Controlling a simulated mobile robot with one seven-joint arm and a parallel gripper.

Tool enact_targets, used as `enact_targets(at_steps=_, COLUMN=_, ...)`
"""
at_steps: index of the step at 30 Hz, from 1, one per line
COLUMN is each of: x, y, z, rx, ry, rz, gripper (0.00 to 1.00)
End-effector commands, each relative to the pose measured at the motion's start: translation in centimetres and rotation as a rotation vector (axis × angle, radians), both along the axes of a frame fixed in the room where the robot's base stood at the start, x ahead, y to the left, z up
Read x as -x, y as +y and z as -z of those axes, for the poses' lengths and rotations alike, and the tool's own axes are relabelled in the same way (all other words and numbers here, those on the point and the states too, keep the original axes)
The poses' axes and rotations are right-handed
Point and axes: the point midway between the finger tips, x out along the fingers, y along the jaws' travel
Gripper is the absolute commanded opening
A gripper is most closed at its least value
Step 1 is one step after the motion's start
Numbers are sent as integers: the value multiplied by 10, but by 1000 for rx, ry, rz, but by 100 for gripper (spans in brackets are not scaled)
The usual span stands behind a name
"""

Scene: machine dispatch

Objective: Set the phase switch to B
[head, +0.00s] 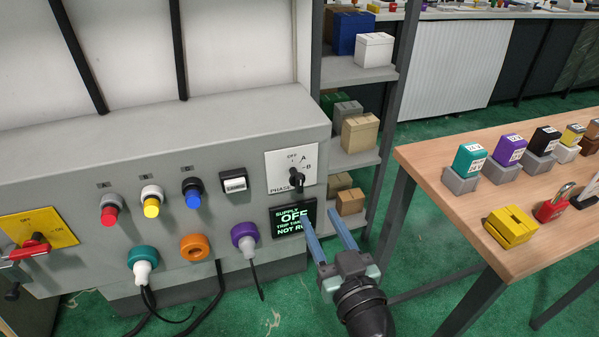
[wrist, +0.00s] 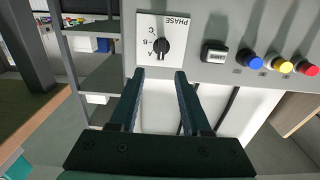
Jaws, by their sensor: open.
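The phase switch (head: 297,177) is a black rotary knob on a white plate marked PHASE, on the grey machine panel. OFF, A and B labels show around it in the head view. In the wrist view the knob (wrist: 161,46) sits on its plate, with A, B and C lettered beside it. I cannot tell for sure which label the knob points at. My gripper (head: 319,208) is open and empty, with its two fingers pointing up toward the panel, below and right of the knob. In the wrist view the fingertips (wrist: 160,74) are apart, with the knob beyond the gap between them.
A dark display (head: 293,222) reading OFF is under the switch. A white-faced button (head: 233,181) and coloured push buttons lie left of it, with coloured sockets below. A shelf (head: 357,160) with boxes stands right of the panel. A wooden table (head: 440,200) with blocks and padlocks is further right.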

Motion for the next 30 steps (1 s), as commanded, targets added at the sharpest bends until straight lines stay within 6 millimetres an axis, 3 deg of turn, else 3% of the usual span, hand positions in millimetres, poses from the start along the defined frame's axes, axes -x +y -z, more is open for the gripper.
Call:
enact_targets(at_steps=15, x=-93, y=32, z=-2, rx=2, ry=-5, rz=-3, gripper=48)
enact_targets(at_steps=21, x=-111, y=37, z=-1, rx=1, ry=-3, rz=-2, gripper=48)
enact_targets(at_steps=30, x=-115, y=39, z=-2, rx=2, ry=-4, rz=-1, gripper=48)
